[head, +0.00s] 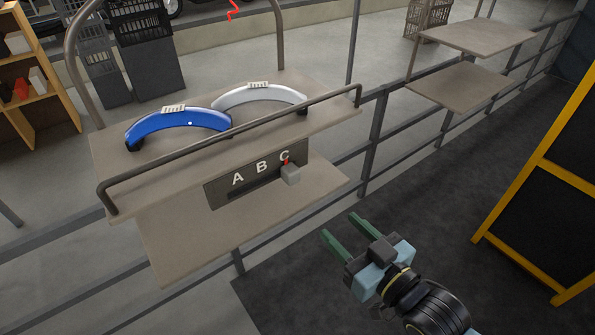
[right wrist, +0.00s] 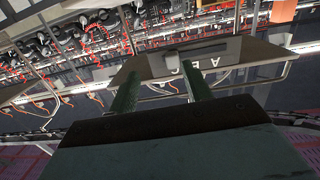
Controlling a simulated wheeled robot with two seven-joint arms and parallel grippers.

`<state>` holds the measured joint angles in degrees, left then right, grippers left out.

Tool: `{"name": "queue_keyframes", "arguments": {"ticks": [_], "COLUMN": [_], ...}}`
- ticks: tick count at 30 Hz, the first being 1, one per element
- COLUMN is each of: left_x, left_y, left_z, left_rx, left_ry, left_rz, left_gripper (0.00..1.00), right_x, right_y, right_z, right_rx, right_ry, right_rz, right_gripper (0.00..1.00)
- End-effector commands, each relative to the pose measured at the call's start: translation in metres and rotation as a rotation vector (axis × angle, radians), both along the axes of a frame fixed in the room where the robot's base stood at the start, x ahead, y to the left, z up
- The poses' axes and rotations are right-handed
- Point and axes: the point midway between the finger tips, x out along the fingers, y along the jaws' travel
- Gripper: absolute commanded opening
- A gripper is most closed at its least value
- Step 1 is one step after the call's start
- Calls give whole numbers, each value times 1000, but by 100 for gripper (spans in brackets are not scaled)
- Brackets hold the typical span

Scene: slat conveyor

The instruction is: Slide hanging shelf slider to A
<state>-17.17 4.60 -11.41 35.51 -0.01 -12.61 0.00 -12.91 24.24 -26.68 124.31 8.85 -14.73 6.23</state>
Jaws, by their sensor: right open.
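The hanging shelf (head: 330,108) carries a dark slider plate (head: 222,194) on its front, lettered A, B, C from left to right. The grey slider knob (head: 290,174) sits at the right end of the slot, with a red pointer (head: 286,161) at C. My right gripper (head: 341,227) is open and empty, lower right of the knob and apart from it. My left gripper is out of view.
A blue curved piece (head: 180,125) and a silver one (head: 262,94) lie on the shelf. A bent rail (head: 235,132) runs along its front edge. Dark crates (head: 145,65) stand behind. A yellow-framed panel (head: 550,180) is at right. Floor around my right gripper is clear.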

Motion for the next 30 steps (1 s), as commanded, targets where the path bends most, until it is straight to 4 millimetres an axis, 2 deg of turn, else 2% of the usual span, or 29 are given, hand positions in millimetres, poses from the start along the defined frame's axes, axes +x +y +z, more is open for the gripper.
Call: {"name": "queue_keyframes", "arguments": {"ticks": [1,3,6,11,21,30], "left_x": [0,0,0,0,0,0], "left_y": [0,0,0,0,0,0], "left_z": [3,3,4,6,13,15], "left_rx": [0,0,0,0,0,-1], "left_ry": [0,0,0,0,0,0], "left_rz": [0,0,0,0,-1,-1], "left_gripper": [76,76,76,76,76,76], "right_x": [-4,-8,-7,9,67,94], "right_y": [4,7,12,24,66,86], "right_z": [17,31,39,40,40,38], "right_rx": [15,29,38,41,40,39], "right_ry": [-24,-45,-56,-58,-56,-56], "right_rz": [16,30,38,38,37,38], "right_gripper": [49,49,49,49,49,49]}}
